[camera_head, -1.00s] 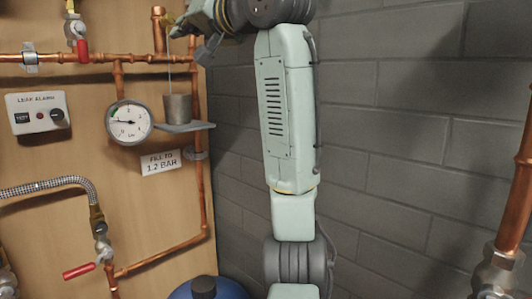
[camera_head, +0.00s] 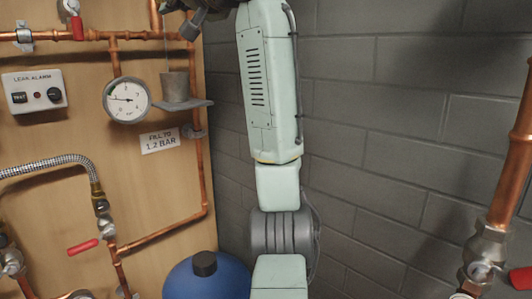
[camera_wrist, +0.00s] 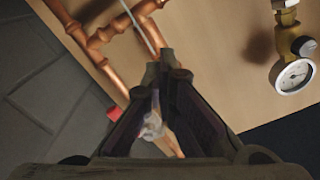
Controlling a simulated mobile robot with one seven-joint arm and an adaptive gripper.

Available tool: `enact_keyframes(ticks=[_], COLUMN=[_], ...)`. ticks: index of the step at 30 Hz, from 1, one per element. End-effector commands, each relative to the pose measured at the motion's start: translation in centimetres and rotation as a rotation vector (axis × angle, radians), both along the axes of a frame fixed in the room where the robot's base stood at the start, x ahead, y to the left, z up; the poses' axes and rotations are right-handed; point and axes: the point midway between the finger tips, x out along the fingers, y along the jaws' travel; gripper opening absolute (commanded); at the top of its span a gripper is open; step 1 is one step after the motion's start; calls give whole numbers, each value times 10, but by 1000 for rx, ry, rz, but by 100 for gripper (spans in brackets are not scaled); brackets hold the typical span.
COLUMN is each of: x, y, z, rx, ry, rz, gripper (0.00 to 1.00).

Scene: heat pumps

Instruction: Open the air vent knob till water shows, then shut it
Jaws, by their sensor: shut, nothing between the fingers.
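My gripper (camera_wrist: 157,72) has its two fingers together at the tips in the wrist view, with nothing held between them. In the head view my gripper is cut off by the top edge, near the upper copper pipe. I cannot make out the air vent knob in either view now. A grey cup (camera_head: 174,88) stands on a small shelf (camera_head: 185,104) below my gripper. A thin pale line (camera_head: 165,50) runs down to the cup; I cannot tell whether it is water or a tube. A similar line (camera_wrist: 139,24) passes beyond the fingertips in the wrist view.
A pressure gauge (camera_head: 127,99) hangs left of the cup, above a "fill to 1.2 bar" label (camera_head: 160,142). A leak alarm box (camera_head: 35,95) is further left. Copper pipes and red-handled valves surround the board. A blue vessel (camera_head: 207,278) stands below. A grey block wall (camera_head: 400,150) is right.

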Motion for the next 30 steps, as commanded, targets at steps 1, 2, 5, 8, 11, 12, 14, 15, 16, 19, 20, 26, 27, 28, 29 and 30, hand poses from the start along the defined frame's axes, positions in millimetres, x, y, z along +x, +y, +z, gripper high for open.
enact_keyframes(ticks=[1, 2, 5, 8, 11, 12, 14, 15, 16, 19, 20, 26, 27, 28, 29, 30], x=[3, 3, 3, 3, 2, 1, 0, -1, -2, -4, -5, -9, -10, -10, -11, -11], y=[3, 3, 3, 4, 5, 6, 7, 8, 9, 12, 13, 16, 17, 17, 17, 17], z=[0, 0, 0, 0, 0, 0, 1, 1, 1, 3, 3, 8, 8, 9, 9, 9], rx=[2, 2, 2, 2, 2, 2, 2, 2, 1, 1, 1, 0, 1, 0, 0, 0], ry=[2, 2, 2, 2, 2, 2, 2, 1, 1, 1, 1, -2, -2, -3, -3, -3], rz=[-1, -1, -1, -1, 0, 0, 1, 2, 2, 4, 4, 6, 7, 7, 7, 7], gripper=[0, 0, 0, 0, 0, 0, 0, 0, 0, 0, 0, 0, 0, 0, 0, 0])
